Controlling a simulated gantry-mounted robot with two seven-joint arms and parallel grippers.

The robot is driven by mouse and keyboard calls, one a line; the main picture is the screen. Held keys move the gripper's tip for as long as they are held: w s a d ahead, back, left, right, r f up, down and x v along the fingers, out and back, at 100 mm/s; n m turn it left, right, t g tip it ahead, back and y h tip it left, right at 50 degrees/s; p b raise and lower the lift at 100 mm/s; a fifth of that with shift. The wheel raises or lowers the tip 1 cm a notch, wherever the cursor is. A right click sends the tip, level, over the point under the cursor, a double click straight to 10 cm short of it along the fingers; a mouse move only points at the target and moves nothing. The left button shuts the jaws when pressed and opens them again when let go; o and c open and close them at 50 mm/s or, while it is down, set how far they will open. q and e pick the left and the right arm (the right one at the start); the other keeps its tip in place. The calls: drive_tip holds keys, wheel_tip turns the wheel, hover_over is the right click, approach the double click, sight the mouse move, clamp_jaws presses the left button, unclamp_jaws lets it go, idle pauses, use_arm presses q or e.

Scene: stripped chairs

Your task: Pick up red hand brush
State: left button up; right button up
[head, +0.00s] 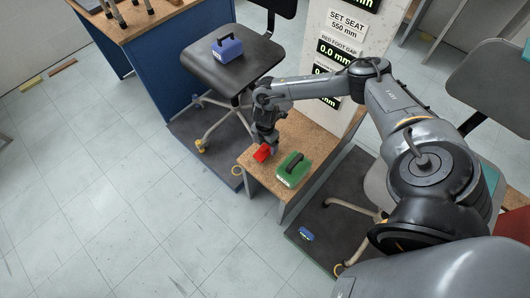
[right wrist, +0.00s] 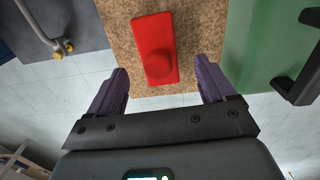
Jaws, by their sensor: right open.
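The red hand brush (head: 262,153) lies on the small cork-topped bench (head: 258,175), close to its left edge. In the right wrist view the brush (right wrist: 154,40) is a red block with a round knob, lying just beyond and between the fingertips. My right gripper (head: 269,146) is right above the brush, pointing down, and partly covers it. In the right wrist view the purple fingers of my right gripper (right wrist: 162,84) are spread apart with nothing between them. My left gripper is not in view.
A green block with a black handle (head: 292,169) stands beside the brush on the bench. A blue one (head: 227,48) sits on the black chair seat (head: 232,68). A small blue item (head: 306,234) lies on the dark mat at right. The tiled floor at left is mostly clear.

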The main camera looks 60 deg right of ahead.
sight(265, 146)
wheel_tip(265, 146, down, 5)
drive_tip(key=b, duration=0.2)
drive_tip(key=shift+w+r+b, duration=0.1)
drive_tip(key=shift+r+b, duration=0.05)
drive_tip(key=shift+b, duration=0.15)
drive_tip(key=shift+d, duration=0.1)
drive_tip(key=shift+c, duration=0.2)
drive_tip(key=shift+c, duration=1.2)
drive_tip(key=c, duration=0.9)
drive_tip(key=shift+r+p, duration=0.3)
drive_tip(key=shift+r, duration=0.15)
wheel_tip(265, 146, up, 9)
drive_tip(key=p, duration=0.4)
drive_tip(key=shift+r, duration=0.1)
